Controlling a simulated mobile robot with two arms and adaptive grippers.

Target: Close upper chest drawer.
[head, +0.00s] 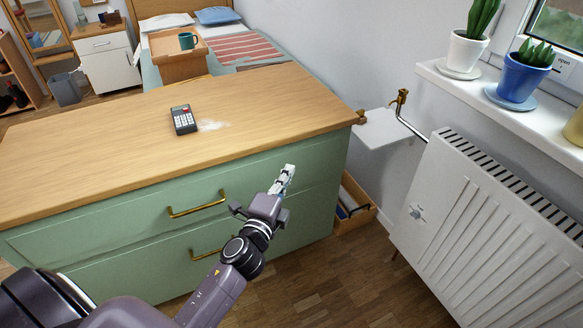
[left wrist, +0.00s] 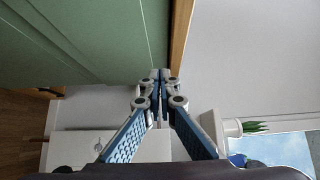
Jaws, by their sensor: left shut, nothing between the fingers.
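The chest has a wooden top (head: 90,135) and green fronts. Its upper drawer (head: 130,208) has a brass handle (head: 197,204). The upper drawer front looks about flush under the top; no inside or clear gap shows. A lower drawer (head: 150,270) is partly behind my left arm. My left gripper (head: 286,176) is shut and empty, in front of the right part of the upper drawer front. In the left wrist view its fingertips (left wrist: 160,74) meet near the green front (left wrist: 90,40) and the wooden edge (left wrist: 181,35). I cannot tell whether they touch. My right gripper is not in view.
A calculator (head: 183,119) lies on the chest top. A white radiator (head: 490,215) and a sill with potted plants (head: 520,75) stand at the right. A wooden box (head: 355,207) sits on the floor beside the chest. Floor (head: 330,280) is free in front.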

